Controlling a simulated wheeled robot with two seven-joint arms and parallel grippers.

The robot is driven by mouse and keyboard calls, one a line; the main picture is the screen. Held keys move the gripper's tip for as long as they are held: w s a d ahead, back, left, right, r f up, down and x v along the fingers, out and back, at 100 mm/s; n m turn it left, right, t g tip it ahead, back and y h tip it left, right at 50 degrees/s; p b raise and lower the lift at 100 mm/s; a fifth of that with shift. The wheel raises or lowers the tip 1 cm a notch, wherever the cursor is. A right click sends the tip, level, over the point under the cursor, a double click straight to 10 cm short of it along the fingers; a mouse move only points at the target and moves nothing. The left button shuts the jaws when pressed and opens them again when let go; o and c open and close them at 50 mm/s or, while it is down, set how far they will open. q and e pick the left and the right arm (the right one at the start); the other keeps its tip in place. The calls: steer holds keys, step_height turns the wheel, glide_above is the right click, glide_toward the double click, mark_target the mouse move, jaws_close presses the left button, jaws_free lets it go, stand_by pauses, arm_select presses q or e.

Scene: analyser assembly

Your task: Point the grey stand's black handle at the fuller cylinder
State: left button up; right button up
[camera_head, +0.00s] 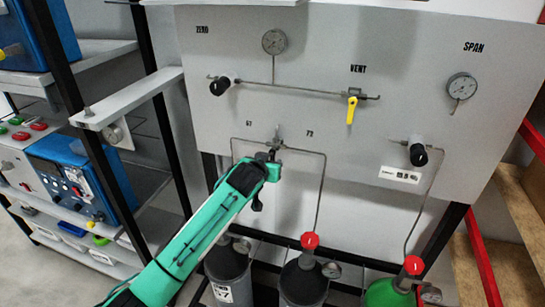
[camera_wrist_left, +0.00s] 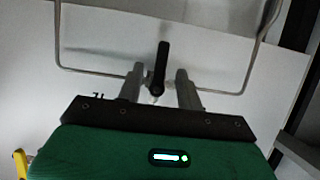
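The grey stand's panel (camera_head: 330,60) faces me. Its black handle (camera_wrist_left: 162,66) shows in the left wrist view, thin and pointing up in that picture, with thin pipes leaving to both sides. My left gripper (camera_head: 273,152) is at the valve between the two small pipe labels. In the left wrist view its fingers (camera_wrist_left: 160,86) are apart, one on each side of the handle, with gaps visible. In the head view the gripper hides most of the valve. My right gripper is out of view.
A yellow vent handle (camera_head: 351,110), black knobs (camera_head: 219,87) and round gauges (camera_head: 274,41) sit on the panel. A green cylinder (camera_head: 388,294) stands at lower right. A shelf with blue instruments (camera_head: 75,172) is left. A wooden rack (camera_head: 515,215) is right.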

mark_target(272, 159)
arm_select(q)
steer(key=shift+p+x, duration=0.4)
steer(key=shift+x, duration=1.5)
jaws_close()
